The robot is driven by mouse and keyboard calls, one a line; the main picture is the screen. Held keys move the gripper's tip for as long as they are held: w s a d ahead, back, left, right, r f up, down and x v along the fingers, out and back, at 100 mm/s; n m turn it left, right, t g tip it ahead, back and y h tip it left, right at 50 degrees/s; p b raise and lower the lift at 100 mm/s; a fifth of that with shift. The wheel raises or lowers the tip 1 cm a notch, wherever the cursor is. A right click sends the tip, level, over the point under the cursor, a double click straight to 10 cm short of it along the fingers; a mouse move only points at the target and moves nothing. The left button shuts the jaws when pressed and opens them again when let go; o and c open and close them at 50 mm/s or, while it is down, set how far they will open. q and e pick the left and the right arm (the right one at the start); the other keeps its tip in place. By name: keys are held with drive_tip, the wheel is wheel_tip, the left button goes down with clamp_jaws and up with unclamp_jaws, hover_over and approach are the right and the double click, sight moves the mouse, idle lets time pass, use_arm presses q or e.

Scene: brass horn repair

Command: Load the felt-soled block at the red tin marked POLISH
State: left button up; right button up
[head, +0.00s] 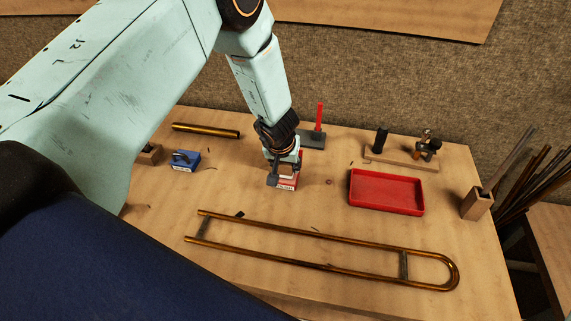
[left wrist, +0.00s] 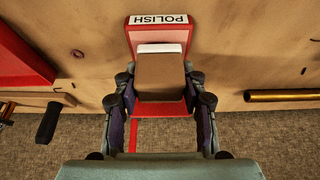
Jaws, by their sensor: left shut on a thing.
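The red tin marked POLISH (left wrist: 181,36) sits on the workbench, with its white label along one edge; its label also shows at the bench's middle in the head view (head: 286,188). My left gripper (left wrist: 160,90) is shut on a brown block (left wrist: 160,78) with a white felt layer (left wrist: 160,48). The block is over the tin in the left wrist view. I cannot tell whether the felt touches the tin. In the head view my left gripper (head: 284,168) points down at the tin and largely hides it and the block. My right gripper is not in view.
A red tray (head: 386,208) lies to the right, and a brass slide (head: 320,268) across the front. A blue labelled tin (head: 185,160) and a brass tube (head: 205,130) are left. A red-handled tool (head: 319,115) and a wooden rack (head: 400,161) stand behind.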

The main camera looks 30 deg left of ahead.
use_arm(q)
drive_tip(key=shift+w, duration=0.1)
drive_tip(key=shift+f, duration=0.1)
idle(0.4)
drive_tip(key=shift+f+b, duration=0.4)
drive_tip(key=shift+f, duration=0.05)
idle(0.4)
idle(1.4)
drive_tip(key=shift+p, duration=0.3)
drive_tip(key=shift+r+p, duration=0.75)
drive_tip(key=shift+p, duration=0.1)
wheel_tip(320, 180, up, 6)
drive_tip(key=p, duration=0.6)
drive_tip(key=shift+f, duration=0.15)
drive_tip(key=shift+f, duration=0.15)
